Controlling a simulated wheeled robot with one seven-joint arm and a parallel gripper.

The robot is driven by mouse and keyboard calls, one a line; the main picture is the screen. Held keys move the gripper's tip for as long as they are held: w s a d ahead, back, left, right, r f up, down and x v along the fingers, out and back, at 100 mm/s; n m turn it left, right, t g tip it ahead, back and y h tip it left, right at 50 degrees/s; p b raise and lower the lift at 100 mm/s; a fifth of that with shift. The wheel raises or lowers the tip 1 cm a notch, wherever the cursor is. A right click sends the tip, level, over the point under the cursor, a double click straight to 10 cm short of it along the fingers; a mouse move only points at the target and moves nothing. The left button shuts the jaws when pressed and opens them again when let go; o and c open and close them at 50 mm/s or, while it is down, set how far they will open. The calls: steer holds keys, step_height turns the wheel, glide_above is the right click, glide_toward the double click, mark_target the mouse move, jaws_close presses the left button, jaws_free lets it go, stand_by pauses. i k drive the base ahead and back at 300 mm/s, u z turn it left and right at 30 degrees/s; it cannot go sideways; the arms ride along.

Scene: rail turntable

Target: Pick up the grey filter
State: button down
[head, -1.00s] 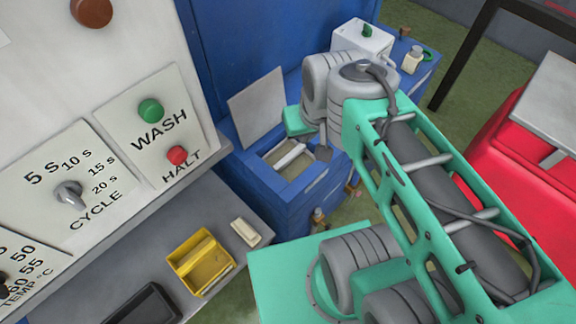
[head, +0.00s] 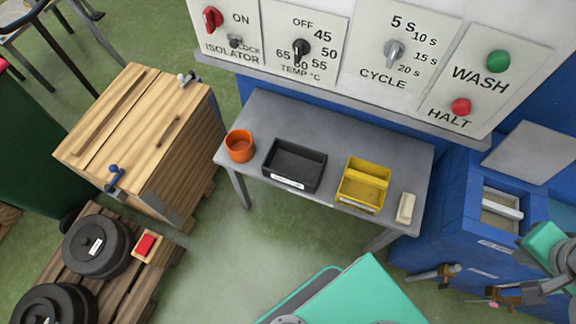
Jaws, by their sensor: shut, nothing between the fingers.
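A pale grey bar-like piece (head: 502,205) lies in the open hatch of the blue unit (head: 455,215) at the right. It may be the grey filter, but I cannot tell for sure. My gripper (head: 524,291) shows only in part at the right edge, in front of the blue unit and below the hatch in the picture. It is shut and empty, apart from the grey piece. Most of my arm is cut off by the frame.
A grey bench (head: 260,115) carries an orange cup (head: 239,146), a black tray (head: 294,166), a yellow bin (head: 363,184) and a cream block (head: 405,208). A raised lid (head: 528,152) stands behind the hatch. A wooden crate (head: 125,120) and a loaded pallet (head: 125,275) stand left. Open floor lies between.

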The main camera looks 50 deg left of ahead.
mark_target(499, 210)
steer(key=z, duration=0.7)
steer(key=i, duration=0.4)
steer(key=u, duration=3.35)
steer(key=k, duration=0.5)
steer(key=z, duration=1.45)
steer(key=i, duration=0.35)
steer(key=z, duration=0.65)
